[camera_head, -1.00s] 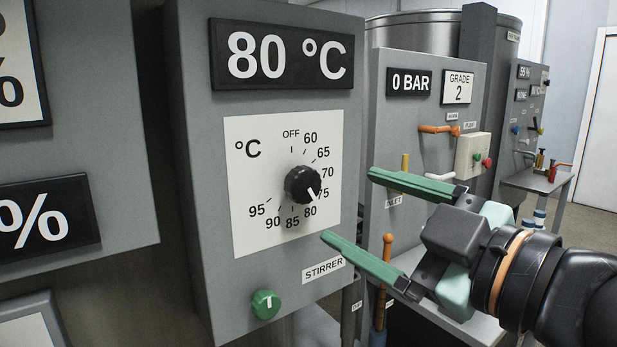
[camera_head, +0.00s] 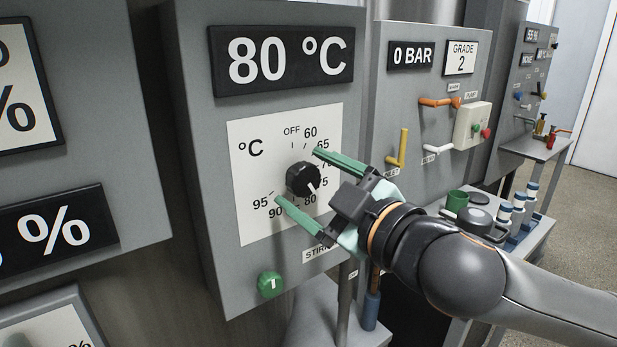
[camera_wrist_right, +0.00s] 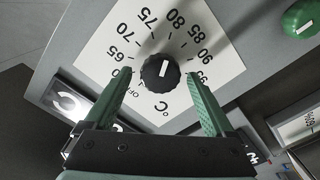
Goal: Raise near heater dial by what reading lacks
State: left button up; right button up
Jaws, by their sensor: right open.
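The black heater dial (camera_head: 303,179) sits on a white °C scale plate (camera_head: 260,150) on the grey cabinet front. The display (camera_head: 283,57) above reads 80 °C. The dial's white mark points to the lower right in the head view, around the 75 to 80 stretch; the exact setting is hard to tell. The dial also shows in the right wrist view (camera_wrist_right: 160,72). My right gripper (camera_head: 299,176) is open, its green fingers on either side of the dial. In the right wrist view its fingers (camera_wrist_right: 159,76) show gaps to the dial. My left gripper is not in view.
A green stirrer knob (camera_head: 271,284) is below the scale plate. To the right is a panel with a 0 BAR display (camera_head: 411,55), a yellow handle (camera_head: 398,147) and an orange handle (camera_head: 438,102).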

jog(key=shift+w+a, duration=0.15)
jog(key=c, duration=1.4)
